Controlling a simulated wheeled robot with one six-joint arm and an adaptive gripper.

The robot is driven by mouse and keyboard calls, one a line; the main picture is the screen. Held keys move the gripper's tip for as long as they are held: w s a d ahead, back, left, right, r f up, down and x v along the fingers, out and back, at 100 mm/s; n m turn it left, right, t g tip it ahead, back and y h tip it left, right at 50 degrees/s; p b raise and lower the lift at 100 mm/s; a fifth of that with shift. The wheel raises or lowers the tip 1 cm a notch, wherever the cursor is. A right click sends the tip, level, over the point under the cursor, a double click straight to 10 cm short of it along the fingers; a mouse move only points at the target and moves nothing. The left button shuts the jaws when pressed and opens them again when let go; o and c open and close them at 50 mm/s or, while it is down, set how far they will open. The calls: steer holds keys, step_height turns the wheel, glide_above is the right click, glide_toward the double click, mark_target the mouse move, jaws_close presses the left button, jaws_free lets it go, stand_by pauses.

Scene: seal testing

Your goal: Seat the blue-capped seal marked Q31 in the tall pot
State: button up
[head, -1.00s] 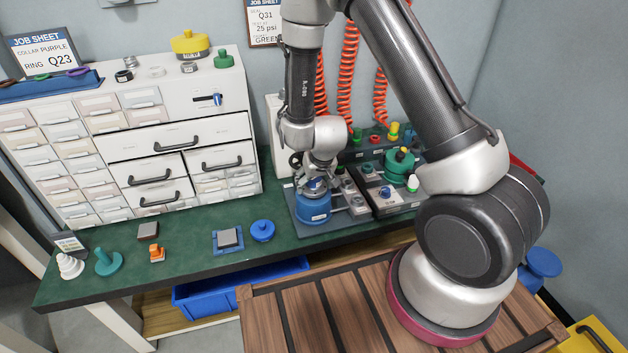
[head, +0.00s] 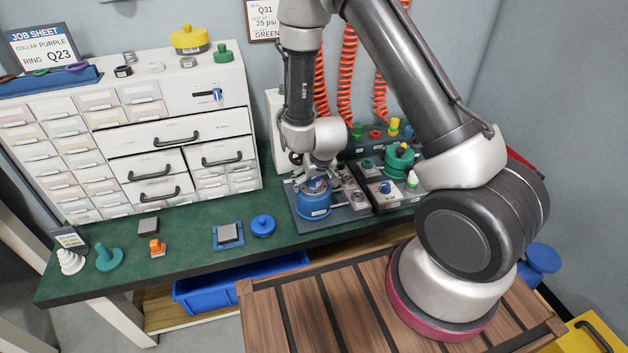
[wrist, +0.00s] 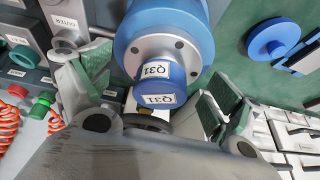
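The blue pot (head: 313,206), the larger of the two pots on the bench, stands upright with a silver flanged top; I take it for the tall pot. The blue-capped seal marked Q31 (wrist: 157,87) is upright at the centre of that flange, and its cap shows in the head view too (head: 316,184). How deep the seal sits is hidden. My gripper (wrist: 150,88) is open, with one green-padded finger on each side of the cap and visible gaps between. In the head view it is just above the pot.
Valve blocks (head: 385,193) and a green pot (head: 398,163) stand close right of the blue pot. A blue disc-shaped part (head: 262,226) and a grey block (head: 227,233) on a blue mat lie to the left. A white drawer cabinet (head: 165,135) stands behind; orange hoses (head: 344,75) hang at the back.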

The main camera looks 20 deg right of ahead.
stand_by(0.3)
steer(key=v, duration=0.7)
steer(key=shift+s+r, duration=0.15)
steer(key=shift+r, duration=0.1)
steer(key=s+r+g+y, duration=0.1)
steer(key=s+r+g, duration=0.35)
steer(key=s, duration=0.55)
steer(key=s+d+r+t, duration=0.1)
steer(key=s+d+r, duration=0.3)
steer(key=r, duration=0.5)
steer(key=s+d+r+t+h, duration=0.1)
steer(key=s+d+r+t, duration=0.1)
steer(key=s+d+r, duration=0.3)
steer(key=s+d+r+t, duration=0.1)
steer(key=s+d+r, duration=0.3)
steer(key=r, duration=0.9)
steer(key=shift+s+d, duration=0.25)
steer(key=shift+d, duration=0.55)
